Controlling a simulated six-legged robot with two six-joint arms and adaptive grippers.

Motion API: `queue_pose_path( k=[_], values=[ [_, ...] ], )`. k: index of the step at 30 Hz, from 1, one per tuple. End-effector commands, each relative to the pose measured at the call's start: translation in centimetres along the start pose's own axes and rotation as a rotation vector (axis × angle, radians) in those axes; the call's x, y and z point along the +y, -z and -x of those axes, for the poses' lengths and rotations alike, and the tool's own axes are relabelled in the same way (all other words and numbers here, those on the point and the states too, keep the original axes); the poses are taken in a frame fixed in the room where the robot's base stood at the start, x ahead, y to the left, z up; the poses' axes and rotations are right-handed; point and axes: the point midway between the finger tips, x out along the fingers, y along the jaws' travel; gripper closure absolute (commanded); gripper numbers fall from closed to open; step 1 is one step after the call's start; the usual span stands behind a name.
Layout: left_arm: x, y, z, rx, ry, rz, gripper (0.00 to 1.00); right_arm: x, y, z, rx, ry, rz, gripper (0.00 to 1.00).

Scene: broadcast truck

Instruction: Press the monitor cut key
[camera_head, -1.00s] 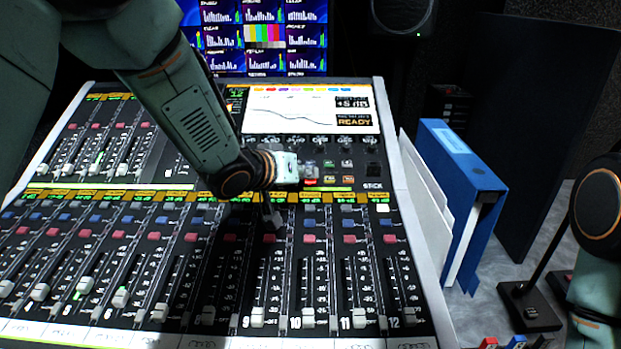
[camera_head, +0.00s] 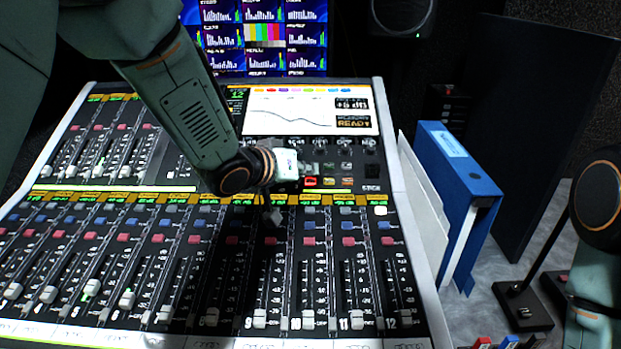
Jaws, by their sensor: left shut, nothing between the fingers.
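The mixing console (camera_head: 390,170) fills the left and middle of the head view. A small group of keys sits below its screen, among them a red key (camera_head: 311,181) and orange ones beside it. Their labels are too small to read, so I cannot tell which one is the monitor cut key. My left gripper (camera_head: 272,215) is shut and empty, with its fingers pointing down over the console, left of and below the red key. I cannot tell whether the tips touch the surface. The arm hides part of the console. My right gripper is out of view.
The console screen (camera_head: 290,112) stands behind the keys. Faders and red and blue keys cover the console's front. A blue binder (camera_head: 460,165) and white papers (camera_head: 425,190) stand at its right side. A dark stand base (camera_head: 522,306) is further right.

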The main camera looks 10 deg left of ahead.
Motion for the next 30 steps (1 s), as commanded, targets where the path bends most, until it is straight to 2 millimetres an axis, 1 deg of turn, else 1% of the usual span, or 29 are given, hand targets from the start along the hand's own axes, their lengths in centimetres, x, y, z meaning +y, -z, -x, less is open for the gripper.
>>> queue_pose_path(
  k=[1,3,17,19,30],
  values=[
    [0.4,0.6,0.5,0.001,0.0,-0.001,1.0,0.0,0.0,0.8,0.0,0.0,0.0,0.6],
    [0.7,0.9,0.9,0.0,0.0,-0.001,1.0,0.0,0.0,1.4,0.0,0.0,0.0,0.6],
    [2.7,2.8,3.6,0.0,0.0,-0.001,1.0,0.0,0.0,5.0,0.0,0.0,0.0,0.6],
    [2.8,2.9,3.8,0.0,0.0,-0.001,1.0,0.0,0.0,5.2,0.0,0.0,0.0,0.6],
    [2.7,2.8,3.8,0.0,0.0,-0.001,1.0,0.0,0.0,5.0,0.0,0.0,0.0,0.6]
  ],
)
